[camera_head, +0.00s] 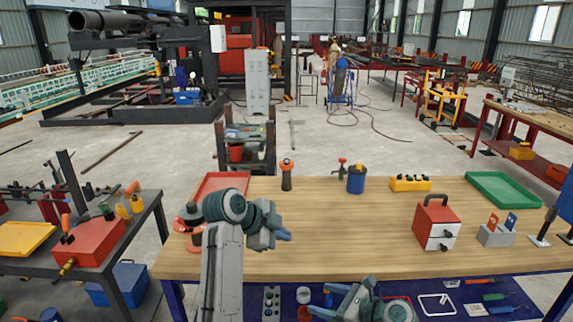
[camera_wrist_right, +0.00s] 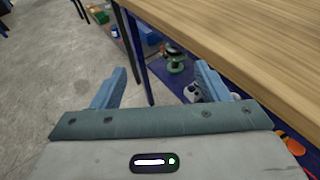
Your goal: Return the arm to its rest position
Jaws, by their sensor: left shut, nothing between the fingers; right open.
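My left gripper (camera_head: 286,236) is shut and empty. It is above the left part of the wooden workbench (camera_head: 350,240), left of the bench's middle. My right gripper (camera_head: 326,300) is open and empty, low in front of the bench's front edge. In the right wrist view its two fingers (camera_wrist_right: 158,80) stand wide apart, with floor and a bench leg behind them. Nothing is between them.
On the bench are a red tray (camera_head: 222,184), an orange-topped tool (camera_head: 287,175), a blue can (camera_head: 356,180), a yellow block (camera_head: 410,183), a green tray (camera_head: 503,188) and a red-and-white box (camera_head: 437,222). A dark side table (camera_head: 150,203) stands left. The bench middle is clear.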

